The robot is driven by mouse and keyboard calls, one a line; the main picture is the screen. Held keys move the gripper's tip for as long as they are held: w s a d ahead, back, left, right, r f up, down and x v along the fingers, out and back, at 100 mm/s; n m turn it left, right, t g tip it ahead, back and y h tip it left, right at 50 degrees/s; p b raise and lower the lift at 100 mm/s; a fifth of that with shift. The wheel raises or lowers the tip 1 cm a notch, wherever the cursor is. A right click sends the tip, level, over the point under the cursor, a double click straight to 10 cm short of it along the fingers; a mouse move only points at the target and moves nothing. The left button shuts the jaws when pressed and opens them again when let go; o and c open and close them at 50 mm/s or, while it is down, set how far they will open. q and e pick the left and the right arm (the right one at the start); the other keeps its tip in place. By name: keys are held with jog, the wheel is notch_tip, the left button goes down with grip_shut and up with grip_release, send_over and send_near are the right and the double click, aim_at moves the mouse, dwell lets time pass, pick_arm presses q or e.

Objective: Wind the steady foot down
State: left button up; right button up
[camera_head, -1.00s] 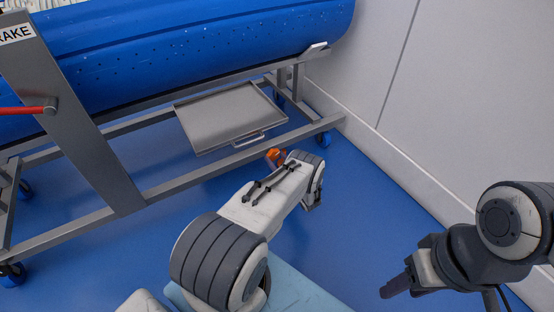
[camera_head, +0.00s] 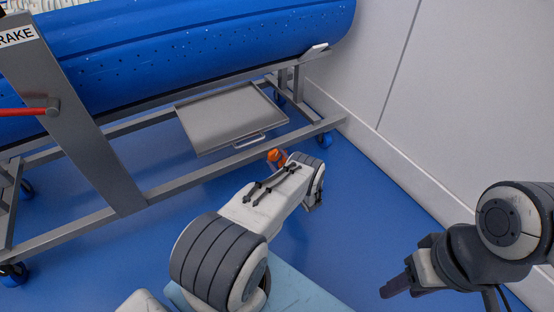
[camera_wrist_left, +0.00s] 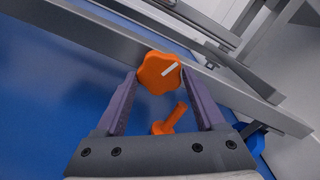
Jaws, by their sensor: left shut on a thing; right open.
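The steady foot's orange lobed knob (camera_wrist_left: 159,72) has a pale mark on its face. It sits at the steel frame's low rail, and a short orange peg (camera_wrist_left: 170,120) sticks out nearer my wrist. My left gripper (camera_wrist_left: 160,78) is shut on the knob, with one purple finger on each side of it. In the head view, a bit of the orange knob (camera_head: 277,156) shows past my left arm, which hides the fingers. The foot's lower end is hidden. My right gripper (camera_head: 398,286) is open and empty, above the floor at the lower right.
The steel carrier frame (camera_head: 95,150) bears a large blue tub (camera_head: 200,50) and stands on blue castors (camera_head: 324,139). A grey tray (camera_head: 230,118) hangs under the tub. A red lever (camera_head: 25,111) is at the left. A pale wall (camera_head: 450,90) bounds the right. Blue floor (camera_head: 350,220) is clear.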

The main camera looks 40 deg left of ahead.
pick_arm(q)
jog(key=shift+w+d+n, duration=0.1)
jog(key=shift+d+n, duration=0.1)
jog(key=shift+n, duration=1)
jog(key=o, duration=1.3)
jog(key=shift+d, duration=0.1)
jog(key=shift+o, duration=0.2)
jog(key=p+v, duration=0.4)
jog(key=v, duration=0.6)
